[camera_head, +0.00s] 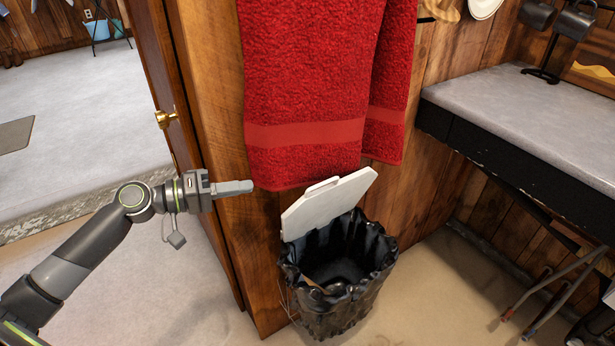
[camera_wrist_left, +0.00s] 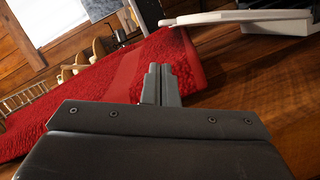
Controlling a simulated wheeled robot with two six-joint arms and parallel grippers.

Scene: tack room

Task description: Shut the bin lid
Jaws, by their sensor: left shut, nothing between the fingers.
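The bin (camera_head: 340,270) stands on the floor against the wood wall, lined with a black bag. Its white lid (camera_head: 328,203) is raised, tilted up at the back of the bin, so the mouth is open. My left gripper (camera_head: 248,187) is shut and empty, to the left of the lid and a little above its left corner, apart from it in the head view. In the left wrist view the shut fingers (camera_wrist_left: 161,85) point forward, and the white lid (camera_wrist_left: 235,18) shows at the upper right. My right gripper is not in view.
A red towel (camera_head: 310,90) hangs on the wall just above the lid, close to my left fingers. A grey-topped counter (camera_head: 530,115) stands at the right. A door with a brass knob (camera_head: 166,118) is at the left. Floor in front of the bin is clear.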

